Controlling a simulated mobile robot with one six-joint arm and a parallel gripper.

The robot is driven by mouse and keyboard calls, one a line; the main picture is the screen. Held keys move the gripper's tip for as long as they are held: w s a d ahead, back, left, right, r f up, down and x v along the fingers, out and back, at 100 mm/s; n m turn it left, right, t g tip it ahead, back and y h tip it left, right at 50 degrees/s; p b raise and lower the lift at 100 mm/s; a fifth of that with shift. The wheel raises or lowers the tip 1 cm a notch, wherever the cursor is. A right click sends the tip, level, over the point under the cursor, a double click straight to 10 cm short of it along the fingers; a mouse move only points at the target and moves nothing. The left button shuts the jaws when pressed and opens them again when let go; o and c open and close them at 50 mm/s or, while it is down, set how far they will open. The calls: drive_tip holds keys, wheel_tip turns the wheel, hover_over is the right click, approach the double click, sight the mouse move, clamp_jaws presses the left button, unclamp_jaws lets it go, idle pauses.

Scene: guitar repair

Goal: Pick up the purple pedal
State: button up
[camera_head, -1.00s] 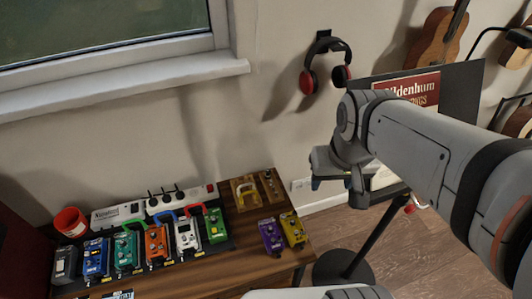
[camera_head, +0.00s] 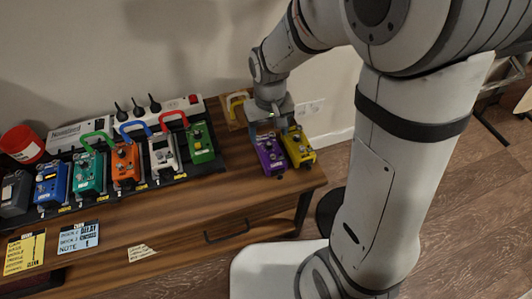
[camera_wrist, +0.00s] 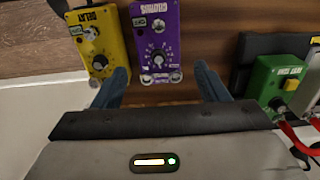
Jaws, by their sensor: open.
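The purple pedal (camera_head: 270,157) stands on the right part of the wooden desk, left of and close beside the yellow pedal (camera_head: 299,147). My gripper (camera_head: 268,130) is open and empty, pointing down at the back end of the purple pedal. In the wrist view the purple pedal (camera_wrist: 157,35) lies ahead of the gap between my two fingers (camera_wrist: 163,82), roughly centred. One finger is near the yellow pedal (camera_wrist: 97,42), on the side between the two pedals. I cannot tell whether the fingers touch the purple pedal.
A green pedal (camera_head: 200,143) sits left of the purple one, at the end of a row of pedals with coloured cables. A white power strip (camera_head: 130,120) runs behind the row. A yellow-cored part (camera_head: 236,101) lies behind my gripper. The desk's front right is bare.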

sight(269, 145)
wheel_tip(269, 145, down, 3)
drive_tip(key=shift+a+f+b, duration=0.1)
drive_tip(key=shift+a+b, duration=0.05)
drive_tip(key=shift+b, duration=0.3)
drive_tip(key=f+b, duration=0.2)
drive_tip(key=f, duration=0.3)
drive_tip(key=shift+d+f+b, duration=0.2)
drive_tip(key=shift+b, duration=0.1)
drive_tip(key=shift+r, duration=0.1)
drive_tip(key=shift+c, duration=0.6)
drive_tip(key=c, duration=0.9)
